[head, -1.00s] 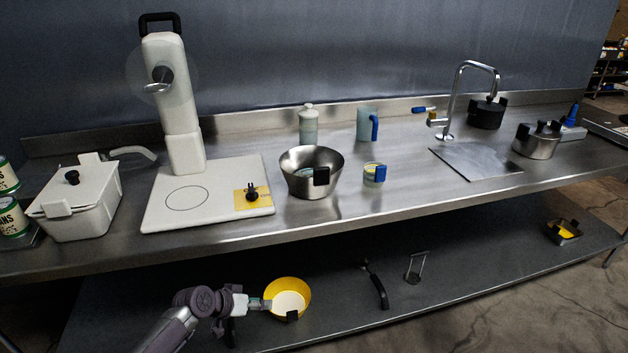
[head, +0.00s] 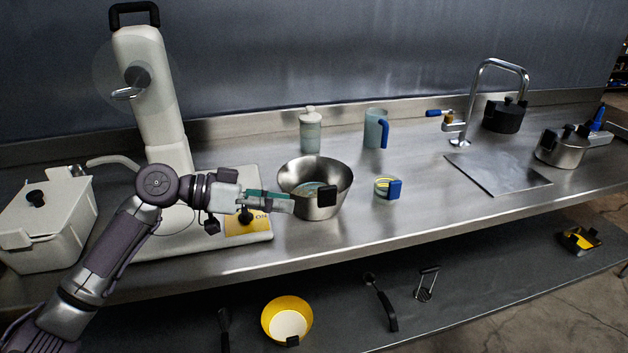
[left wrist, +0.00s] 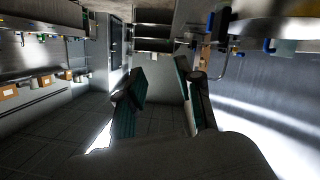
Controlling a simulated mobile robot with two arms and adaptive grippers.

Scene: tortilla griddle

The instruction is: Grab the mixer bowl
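The mixer bowl (head: 330,206) is a steel bowl with a black handle (head: 326,196) on its front. It stands on the steel counter just right of the mixer base (head: 256,181). My left gripper (head: 285,202) is beside the bowl's left wall in the head view, and I cannot tell whether it touches. In the left wrist view its two fingers (left wrist: 165,95) are spread apart with nothing between them. My right gripper is in neither view.
The white mixer (head: 150,90) stands behind my left arm. A shaker bottle (head: 310,130), a blue-handled jug (head: 376,130) and a small cup (head: 387,188) stand near the bowl. A yellow bowl (head: 270,322) is on the lower shelf.

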